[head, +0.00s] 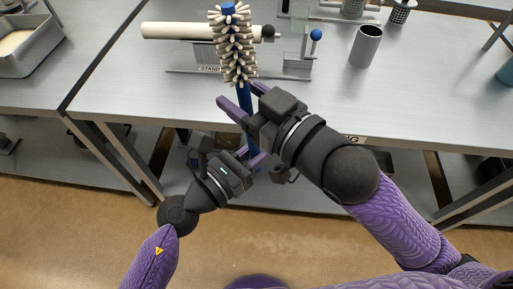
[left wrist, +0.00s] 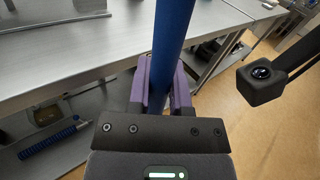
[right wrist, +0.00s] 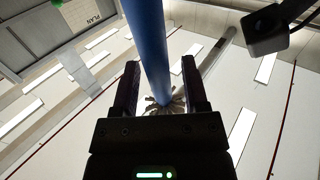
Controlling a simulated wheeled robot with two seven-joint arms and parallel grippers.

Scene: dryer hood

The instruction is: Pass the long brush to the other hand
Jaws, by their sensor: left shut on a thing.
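The long brush has a head of pale bristles (head: 235,52) at the top and a blue handle (head: 245,100). It stands nearly upright in front of the steel table's edge. My left gripper (head: 254,158) is shut on the lower handle; its purple fingers press on both sides of the blue handle in the left wrist view (left wrist: 173,40). My right gripper (head: 240,98) is higher up, just below the bristles. Its fingers are apart, with the blue handle (right wrist: 150,45) between them and a visible gap on the right side. The lower end of the handle is mostly hidden.
The steel table (head: 130,85) holds a stand (head: 195,72) with a white roller (head: 177,30) behind the brush. A grey cup (head: 366,46) stands right of it. A metal tray (head: 28,45) sits at the far left. Another blue-handled brush (left wrist: 50,137) lies on the lower shelf.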

